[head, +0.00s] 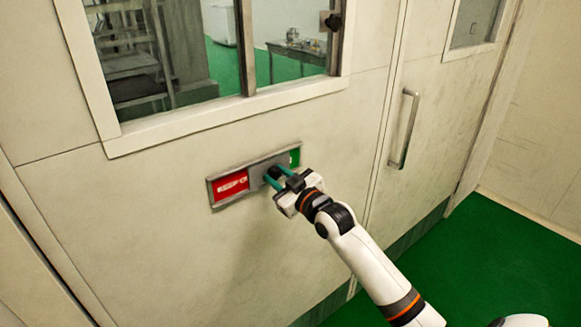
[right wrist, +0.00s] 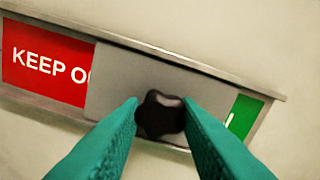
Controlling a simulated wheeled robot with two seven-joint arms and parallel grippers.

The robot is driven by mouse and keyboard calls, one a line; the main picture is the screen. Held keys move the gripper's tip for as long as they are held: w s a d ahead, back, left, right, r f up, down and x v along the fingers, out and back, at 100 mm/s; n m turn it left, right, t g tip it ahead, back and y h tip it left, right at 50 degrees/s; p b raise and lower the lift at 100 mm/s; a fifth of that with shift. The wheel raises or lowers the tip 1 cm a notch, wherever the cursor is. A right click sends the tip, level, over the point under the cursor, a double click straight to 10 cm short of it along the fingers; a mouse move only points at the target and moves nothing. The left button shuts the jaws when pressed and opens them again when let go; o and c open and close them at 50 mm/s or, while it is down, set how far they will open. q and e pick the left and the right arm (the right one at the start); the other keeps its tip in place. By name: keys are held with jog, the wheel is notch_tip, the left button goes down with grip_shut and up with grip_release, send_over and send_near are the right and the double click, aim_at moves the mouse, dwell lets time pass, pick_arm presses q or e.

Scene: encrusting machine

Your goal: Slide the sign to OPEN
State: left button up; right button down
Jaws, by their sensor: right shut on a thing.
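The sign is a long metal-framed plate (head: 213,195) on the wall below the window. Its red part (right wrist: 45,60) reads "KEEP O" before the grey slider (right wrist: 112,75) covers the rest. A narrow green strip (right wrist: 242,115) shows right of the slider, its writing mostly hidden. The slider carries a dark lobed knob (right wrist: 160,115). My right gripper (head: 273,176) is at the sign, its teal fingers on either side of the knob and shut on it, as the right wrist view shows (right wrist: 160,112). My left gripper is not in view.
A framed window (head: 240,105) is above the sign. To the right is a door with a vertical metal handle (head: 404,130). Green floor (head: 490,260) lies at lower right. The wall around the sign is clear.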

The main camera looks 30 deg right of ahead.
jog(key=a, duration=0.3)
jog(key=a+p, duration=0.1)
jog(key=a, duration=0.2)
jog(key=a+p, duration=0.1)
jog(key=a, duration=0.2)
jog(key=shift+s+a, duration=0.35)
jog(key=shift+s, duration=0.05)
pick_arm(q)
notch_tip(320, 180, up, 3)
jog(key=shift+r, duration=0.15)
pick_arm(e)
jog(key=shift+f, duration=0.1)
jog(key=c, duration=1.3)
grip_release()
jog(key=shift+o, duration=1.1)
jog(key=shift+a, duration=0.15)
